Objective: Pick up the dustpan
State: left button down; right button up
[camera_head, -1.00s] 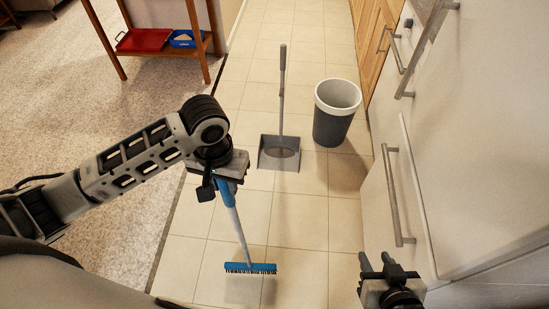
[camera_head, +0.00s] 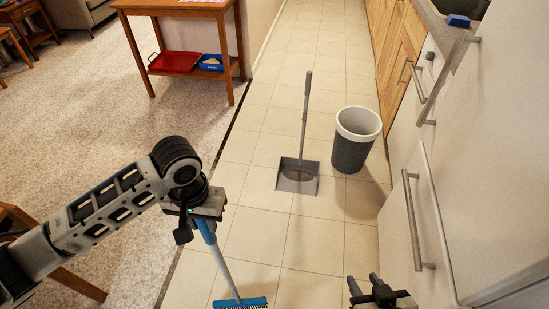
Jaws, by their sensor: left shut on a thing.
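The grey dustpan (camera_head: 297,183) stands on the tiled floor ahead, with its long handle (camera_head: 306,105) upright. A brownish patch shows in its pan. My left gripper (camera_head: 204,218) is shut on the blue handle of a broom (camera_head: 226,265), whose blue brush head (camera_head: 240,302) is at the bottom edge of the picture. My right gripper (camera_head: 362,289) is low at the right, nearer to me than the dustpan and apart from it. Its two fingers point forward with a gap between them, and nothing shows in the gap.
A grey bin (camera_head: 353,153) with a white rim stands right of the dustpan. White drawers with metal handles (camera_head: 412,220) line the right side. A wooden table (camera_head: 238,50) with a red tray (camera_head: 174,62) and a blue tray (camera_head: 211,63) stands at back left. Floor before the dustpan is clear.

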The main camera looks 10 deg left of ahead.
aim_at(299, 176)
jog(key=u, duration=0.9)
jog(key=i, duration=1.4)
jog(key=u, duration=0.4)
jog(key=i, duration=1.3)
jog(key=z, duration=0.95)
jog(key=i, duration=0.65)
jog(key=z, duration=1.2)
jog(key=i, duration=0.35)
jog(key=z, duration=0.25)
